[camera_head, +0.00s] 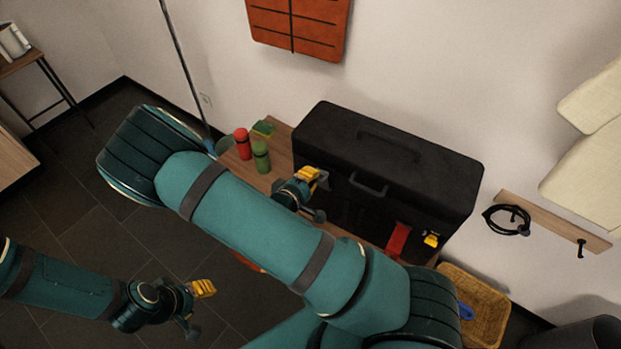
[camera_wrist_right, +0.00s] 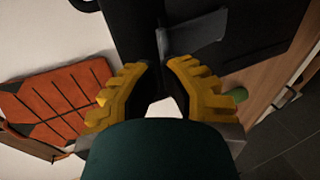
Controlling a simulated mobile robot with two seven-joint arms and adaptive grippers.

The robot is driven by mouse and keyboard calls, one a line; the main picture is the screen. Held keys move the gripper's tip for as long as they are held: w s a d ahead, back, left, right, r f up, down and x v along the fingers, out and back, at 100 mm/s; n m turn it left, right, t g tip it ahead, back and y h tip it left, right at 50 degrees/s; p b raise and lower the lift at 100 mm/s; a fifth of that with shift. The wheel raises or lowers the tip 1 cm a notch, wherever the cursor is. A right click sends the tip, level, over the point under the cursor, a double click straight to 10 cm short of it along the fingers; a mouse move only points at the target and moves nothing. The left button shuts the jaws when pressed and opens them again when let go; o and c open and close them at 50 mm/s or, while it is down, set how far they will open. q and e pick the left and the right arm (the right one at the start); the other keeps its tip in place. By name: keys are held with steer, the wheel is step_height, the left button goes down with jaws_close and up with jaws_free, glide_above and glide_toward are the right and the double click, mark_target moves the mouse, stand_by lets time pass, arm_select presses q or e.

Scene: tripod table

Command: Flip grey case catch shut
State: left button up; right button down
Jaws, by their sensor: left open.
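The black case (camera_head: 400,172) stands on the wooden table against the wall, with its lid down. A grey flap-like catch (camera_wrist_right: 195,35) sticks out from the case front in the right wrist view, just beyond my fingertips. In the head view a grey piece (camera_head: 323,182) shows beside my right gripper (camera_head: 308,177). My right gripper (camera_wrist_right: 158,66) has its yellow fingers apart with nothing between them; I cannot tell whether a fingertip touches the catch. My left gripper (camera_head: 203,289) is open and empty, low over the floor, away from the case.
A red bottle (camera_head: 242,143) and a green bottle (camera_head: 261,157) stand left of the case. A yellow part (camera_head: 432,240) and a red part (camera_head: 398,241) are at its right front. A wicker basket (camera_head: 480,310) is at lower right. My right arm hides much of the table.

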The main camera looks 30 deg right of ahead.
steer(key=d+p, duration=0.1)
steer(key=p, duration=0.1)
steer(key=w+r+y+p, duration=0.1)
steer(key=p, duration=0.1)
steer(key=shift+d+r+g, duration=0.25)
steer(key=shift+d+g, duration=0.05)
steer(key=shift+d, duration=0.1)
steer(key=shift+w+d+p, duration=0.3)
steer(key=shift+d+p, duration=0.15)
steer(key=shift+d, duration=0.15)
